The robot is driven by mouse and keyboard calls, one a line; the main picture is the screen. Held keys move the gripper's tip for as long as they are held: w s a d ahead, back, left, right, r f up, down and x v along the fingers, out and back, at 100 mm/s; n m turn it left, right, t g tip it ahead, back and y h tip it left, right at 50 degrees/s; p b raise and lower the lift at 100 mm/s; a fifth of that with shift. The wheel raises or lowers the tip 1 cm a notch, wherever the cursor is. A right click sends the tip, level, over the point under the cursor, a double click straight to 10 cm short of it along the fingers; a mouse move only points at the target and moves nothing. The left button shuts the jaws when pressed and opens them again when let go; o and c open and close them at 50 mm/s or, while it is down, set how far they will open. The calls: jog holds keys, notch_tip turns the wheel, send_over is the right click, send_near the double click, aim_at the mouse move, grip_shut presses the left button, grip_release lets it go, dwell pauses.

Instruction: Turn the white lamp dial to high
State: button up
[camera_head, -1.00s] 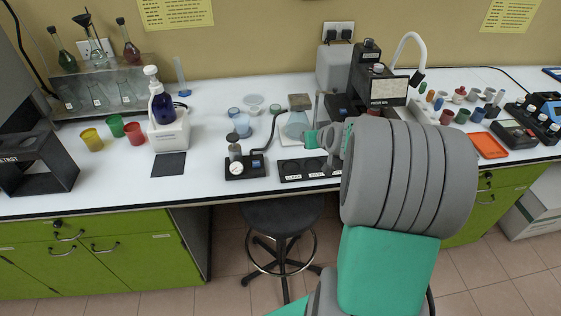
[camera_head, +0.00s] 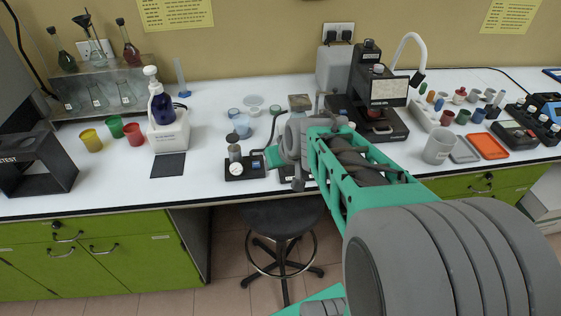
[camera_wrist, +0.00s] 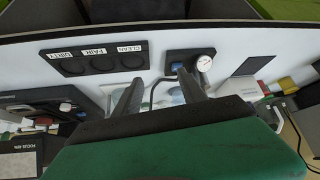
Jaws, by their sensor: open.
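A white gooseneck lamp (camera_head: 409,45) curves up behind the black microscope-like instrument (camera_head: 388,91) at the back right of the bench. I cannot make out the lamp's dial or its setting in the head view. In the wrist view a small pale knob (camera_wrist: 66,107) shows on black equipment at the left; I cannot tell whether it is the lamp dial. My gripper (camera_wrist: 160,76) is open, its two dark fingers apart with nothing between them. It is over the bench's front middle, left of the instrument, near the pressure gauge (camera_wrist: 204,63). My arm hides part of the bench.
A labelled black strip (camera_wrist: 103,58) lies near the front edge. A grey mug (camera_head: 438,146) and an orange tray (camera_head: 487,146) stand right of my arm. A blue bottle (camera_head: 161,104) and coloured cups stand left. A stool (camera_head: 284,217) is below the bench.

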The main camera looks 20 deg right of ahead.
aim_at(354, 127)
jog(key=shift+c, duration=0.3)
